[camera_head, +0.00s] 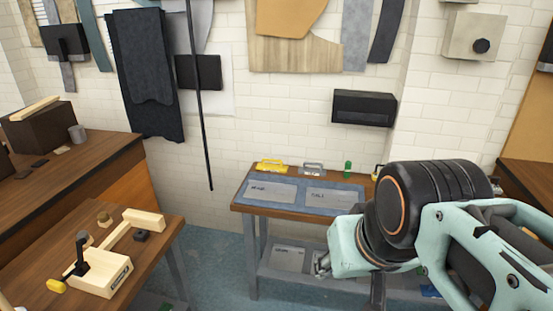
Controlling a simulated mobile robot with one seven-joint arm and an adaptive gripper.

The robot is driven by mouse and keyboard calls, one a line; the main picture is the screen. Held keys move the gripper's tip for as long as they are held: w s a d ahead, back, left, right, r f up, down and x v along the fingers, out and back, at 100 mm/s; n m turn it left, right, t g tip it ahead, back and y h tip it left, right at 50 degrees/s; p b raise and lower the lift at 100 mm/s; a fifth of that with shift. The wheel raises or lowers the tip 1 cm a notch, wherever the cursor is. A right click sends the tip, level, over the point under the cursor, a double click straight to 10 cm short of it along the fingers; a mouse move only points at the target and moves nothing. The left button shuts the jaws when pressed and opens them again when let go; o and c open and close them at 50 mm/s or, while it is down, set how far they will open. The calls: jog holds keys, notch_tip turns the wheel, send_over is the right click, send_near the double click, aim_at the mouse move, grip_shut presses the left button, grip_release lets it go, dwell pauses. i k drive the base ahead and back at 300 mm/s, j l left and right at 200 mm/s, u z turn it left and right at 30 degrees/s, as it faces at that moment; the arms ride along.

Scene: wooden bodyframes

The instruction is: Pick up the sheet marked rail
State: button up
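Two pale sheets lie side by side on a blue mat (338,187) on the small wooden table at the centre. The right sheet (330,199) has a short dark marking that seems to read rail, though the letters are small. The left sheet (270,192) has another marking that I cannot read clearly. My mint and black arm covers the table's right end. A small metallic piece beside the mint link may be part of my gripper (322,264). It shows below and in front of the tabletop, apart from both sheets in the picture. Its fingers are not clear.
A yellow-handled tool (271,166), a grey-handled tool (312,169) and a green item (347,169) stand along the table's back. Another sheet (288,258) lies on the lower shelf. A workbench (60,272) with wooden parts is at left. Blue floor (215,265) lies between.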

aim_at(258, 188)
jog(key=i+j+z, duration=0.1)
jog(key=i, duration=0.4)
jog(key=i+j+z, duration=0.1)
jog(key=i, duration=0.35)
jog(key=i+j+z, duration=0.15)
jog(key=i, duration=0.35)
jog(key=j, duration=0.1)
